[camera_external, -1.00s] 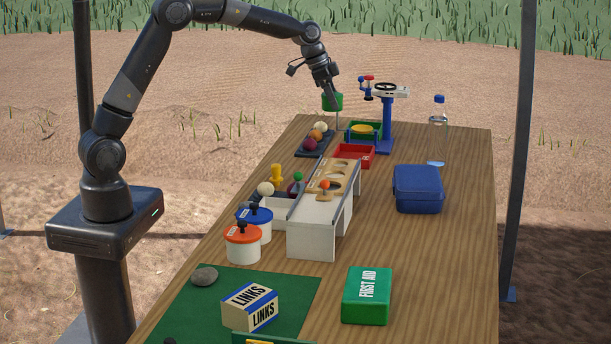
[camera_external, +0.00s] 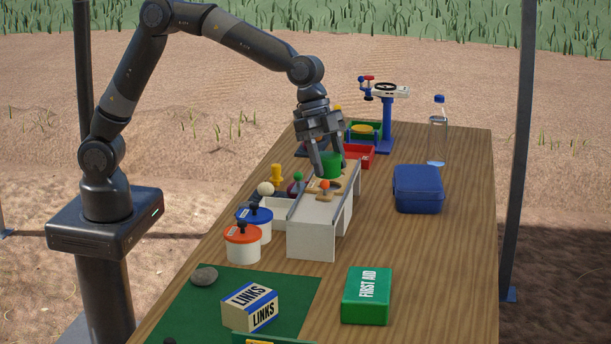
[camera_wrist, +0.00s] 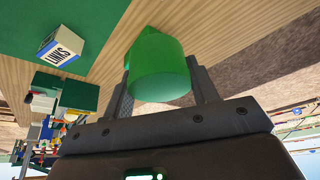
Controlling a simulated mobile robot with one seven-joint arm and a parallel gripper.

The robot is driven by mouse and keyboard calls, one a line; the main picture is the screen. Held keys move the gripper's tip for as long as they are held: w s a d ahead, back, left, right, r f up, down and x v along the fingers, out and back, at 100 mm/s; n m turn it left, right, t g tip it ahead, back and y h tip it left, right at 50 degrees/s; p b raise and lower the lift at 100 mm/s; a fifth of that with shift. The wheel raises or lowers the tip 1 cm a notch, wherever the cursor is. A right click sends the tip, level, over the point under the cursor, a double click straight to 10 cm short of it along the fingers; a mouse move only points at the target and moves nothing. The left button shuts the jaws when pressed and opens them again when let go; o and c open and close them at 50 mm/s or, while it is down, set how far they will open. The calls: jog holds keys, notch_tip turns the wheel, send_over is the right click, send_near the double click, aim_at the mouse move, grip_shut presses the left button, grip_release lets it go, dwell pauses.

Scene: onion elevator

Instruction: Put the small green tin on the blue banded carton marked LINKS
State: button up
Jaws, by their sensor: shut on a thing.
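The small green tin (camera_external: 330,166) is held in my gripper (camera_external: 328,166) above the far part of the white ramp stand. In the wrist view the tin (camera_wrist: 158,68) sits between the two fingers of my gripper (camera_wrist: 162,85), which are shut on it. The blue banded carton marked LINKS (camera_external: 250,307) lies on a dark green mat (camera_external: 295,290) at the near left of the table. Its top looks bare. The carton also shows at the upper left in the wrist view (camera_wrist: 62,45), apart from the tin.
A white stand (camera_external: 312,240) with a wooden holed board lies between tin and carton. Lidded white pots (camera_external: 243,248) stand left of it. A green first aid box (camera_external: 367,296) and a grey stone (camera_external: 204,276) flank the carton. A blue case (camera_external: 418,190) stands right.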

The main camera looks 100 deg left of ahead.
jog(key=s+d+m+g, duration=0.1)
jog(key=s+d+m, duration=0.1)
jog(key=s+d, duration=0.7)
jog(key=s+d+m+h, duration=0.1)
jog(key=s+d+m, duration=0.3)
jog(key=d, duration=1)
jog(key=s+d+m+g, duration=0.1)
jog(key=s+d, duration=0.7)
jog(key=d, duration=0.3)
send_over(250, 300)
jog(key=a, duration=0.2)
jog(key=shift+h, duration=0.3)
jog(key=f, duration=1.2)
jog(key=shift+s+d, duration=0.25)
jog(key=shift+s, duration=0.1)
jog(key=shift+f, duration=1.95)
jog(key=shift+f, duration=0.1)
jog(key=o, duration=1)
